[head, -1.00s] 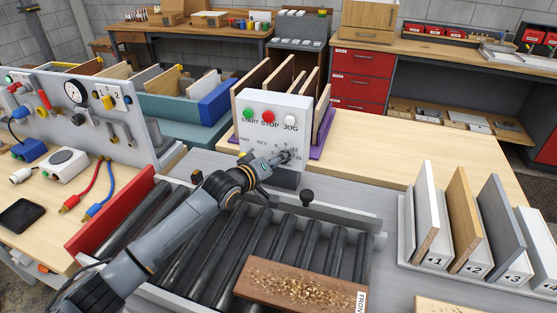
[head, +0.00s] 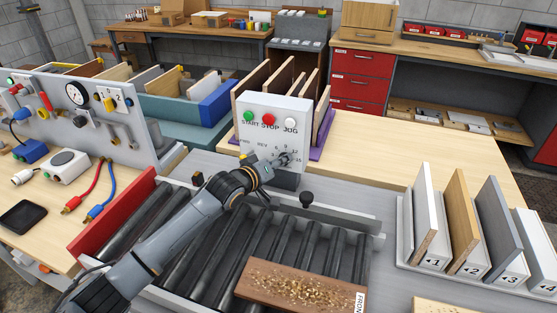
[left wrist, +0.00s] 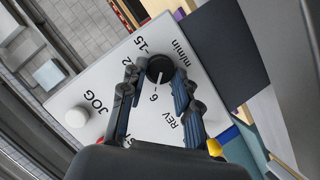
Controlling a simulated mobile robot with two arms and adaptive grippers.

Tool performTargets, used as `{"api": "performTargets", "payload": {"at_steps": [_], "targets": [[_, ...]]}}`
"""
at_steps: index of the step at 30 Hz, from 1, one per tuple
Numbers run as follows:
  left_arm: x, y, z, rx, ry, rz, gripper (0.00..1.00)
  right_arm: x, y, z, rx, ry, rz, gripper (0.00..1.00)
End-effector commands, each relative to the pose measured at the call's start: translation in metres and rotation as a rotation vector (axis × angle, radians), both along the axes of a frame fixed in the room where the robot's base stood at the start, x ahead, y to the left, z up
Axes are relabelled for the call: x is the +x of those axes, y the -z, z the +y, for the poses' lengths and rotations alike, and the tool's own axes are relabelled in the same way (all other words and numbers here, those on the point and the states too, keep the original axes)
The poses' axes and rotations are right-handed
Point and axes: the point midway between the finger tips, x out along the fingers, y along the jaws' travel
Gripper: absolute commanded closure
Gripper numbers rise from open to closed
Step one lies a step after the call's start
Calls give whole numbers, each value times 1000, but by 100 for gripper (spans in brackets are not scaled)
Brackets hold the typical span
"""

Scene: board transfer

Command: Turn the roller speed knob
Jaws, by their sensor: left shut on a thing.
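The roller speed knob (left wrist: 160,69) is a round black knob with a white pointer line, on the white control box (head: 262,110). In the left wrist view the line points roughly toward the 6 mark. My left gripper (head: 280,161) is at the box's lower right in the head view. Its two dark fingers lie on either side of the knob in the left wrist view (left wrist: 157,80), shut on it. The fingers hide part of the knob in the head view. My right gripper is not in view.
Green, red and white buttons (head: 269,117) sit above the knob. The roller conveyor (head: 290,237) below carries a brown board (head: 287,284) with shavings. Upright boards (head: 463,220) stand in a rack at right.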

Motion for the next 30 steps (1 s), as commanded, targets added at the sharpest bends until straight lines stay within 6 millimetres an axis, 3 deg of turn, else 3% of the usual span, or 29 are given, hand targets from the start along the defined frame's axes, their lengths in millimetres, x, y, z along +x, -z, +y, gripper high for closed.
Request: {"api": "performTargets", "payload": {"at_steps": [6, 15, 30], "targets": [[-1, -5, -3, 157, 0, -47, 100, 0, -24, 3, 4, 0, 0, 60], [-2, -4, -5, 427, 0, -135, 100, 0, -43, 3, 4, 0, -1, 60], [-4, 0, -11, 879, 0, -283, 100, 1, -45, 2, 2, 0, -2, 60]]}}
